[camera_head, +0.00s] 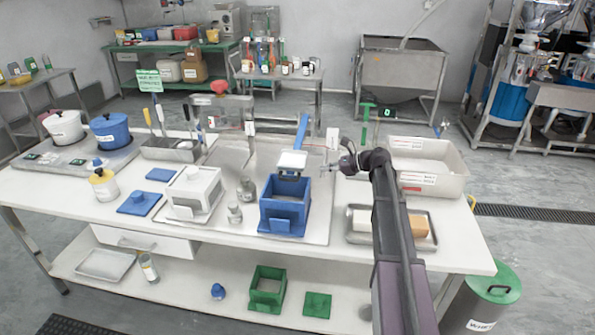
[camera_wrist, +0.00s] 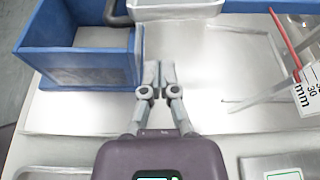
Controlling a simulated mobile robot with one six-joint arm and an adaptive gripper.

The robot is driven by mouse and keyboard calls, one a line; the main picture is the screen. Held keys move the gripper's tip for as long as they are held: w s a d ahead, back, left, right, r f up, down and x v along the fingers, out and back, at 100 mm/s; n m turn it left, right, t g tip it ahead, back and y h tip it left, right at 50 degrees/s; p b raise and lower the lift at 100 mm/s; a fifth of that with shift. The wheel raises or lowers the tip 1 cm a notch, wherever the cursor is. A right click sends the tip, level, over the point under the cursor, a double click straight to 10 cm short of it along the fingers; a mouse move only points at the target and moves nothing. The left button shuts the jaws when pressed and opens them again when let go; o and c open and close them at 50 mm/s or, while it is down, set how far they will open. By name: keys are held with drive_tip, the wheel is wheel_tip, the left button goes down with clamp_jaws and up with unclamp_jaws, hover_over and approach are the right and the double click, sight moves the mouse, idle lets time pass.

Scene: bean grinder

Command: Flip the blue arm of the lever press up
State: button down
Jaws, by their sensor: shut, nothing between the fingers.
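The blue arm (camera_head: 301,131) of the lever press slants up behind a white plate (camera_head: 292,160) in the head view. A blue open-topped box (camera_head: 285,208) stands just in front of and below the plate. The box also fills the upper left of the wrist view (camera_wrist: 85,62). My gripper (camera_head: 327,168) is shut and empty, to the right of the white plate and apart from the blue arm. In the wrist view its closed fingertips (camera_wrist: 158,72) are over the bare metal base, right of the box. The blue arm cannot be made out there.
A white box (camera_head: 194,192) and small metal jars (camera_head: 246,188) stand to the left. A ruler tag with a red strip (camera_wrist: 306,88) is at the wrist view's right.

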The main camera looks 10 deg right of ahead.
sight(301, 172)
drive_tip(key=shift+w, duration=0.1)
idle(0.3)
drive_tip(key=b+x, duration=0.3)
drive_tip(key=x, duration=0.6)
drive_tip(key=shift+a+f, duration=0.15)
drive_tip(key=shift+a, duration=0.4)
